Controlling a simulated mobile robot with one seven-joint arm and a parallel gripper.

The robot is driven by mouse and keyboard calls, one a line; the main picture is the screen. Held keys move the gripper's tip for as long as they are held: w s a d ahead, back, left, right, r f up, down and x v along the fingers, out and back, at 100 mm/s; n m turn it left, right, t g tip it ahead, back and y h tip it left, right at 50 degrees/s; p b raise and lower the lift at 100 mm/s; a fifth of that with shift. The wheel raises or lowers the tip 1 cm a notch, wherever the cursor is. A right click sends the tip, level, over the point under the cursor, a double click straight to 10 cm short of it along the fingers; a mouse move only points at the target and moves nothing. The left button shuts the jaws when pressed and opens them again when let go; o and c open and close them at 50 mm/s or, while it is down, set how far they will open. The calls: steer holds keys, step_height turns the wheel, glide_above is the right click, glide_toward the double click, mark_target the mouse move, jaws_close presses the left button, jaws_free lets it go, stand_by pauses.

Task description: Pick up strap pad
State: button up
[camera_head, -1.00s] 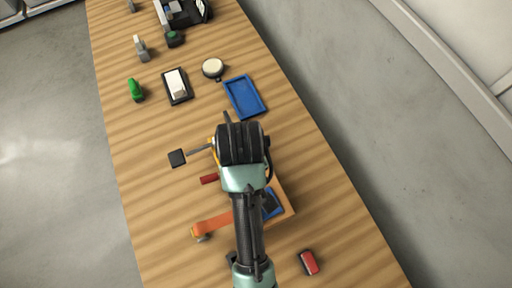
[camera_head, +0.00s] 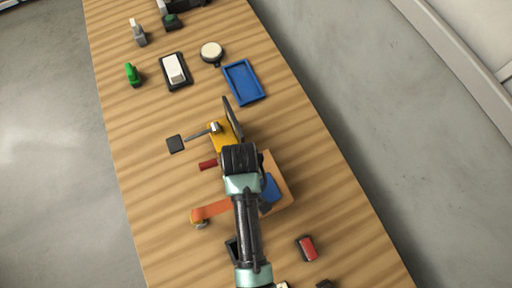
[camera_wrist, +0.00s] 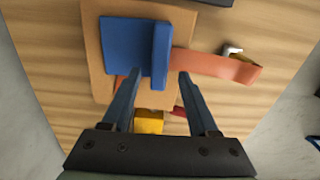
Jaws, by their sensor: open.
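A blue pad (camera_wrist: 122,46) with a raised blue bar (camera_wrist: 160,52) lies on a light brown board (camera_wrist: 94,60) in the wrist view. An orange strap (camera_wrist: 215,65) runs out from beside the bar to the right. In the head view the strap (camera_head: 213,209) and part of the blue pad (camera_head: 271,186) show around my arm, which hides the rest. My gripper (camera_wrist: 159,77) is open and empty. Its two fingers appear either side of the bar's lower end in the wrist view; I cannot tell how far above it they are.
A yellow block (camera_head: 222,138) with a metal lever and black pad (camera_head: 175,144) stands beyond my gripper. A red piece (camera_head: 208,164) lies beside it. A blue tray (camera_head: 244,82) is farther up; a red block (camera_head: 306,248) lies lower right. Bare wood lies along the right edge.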

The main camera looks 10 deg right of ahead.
steer(key=shift+d+f, duration=0.1)
steer(key=shift+f, duration=0.7)
steer(key=shift+c, duration=0.2)
jaws_close()
steer(key=shift+r, duration=0.15)
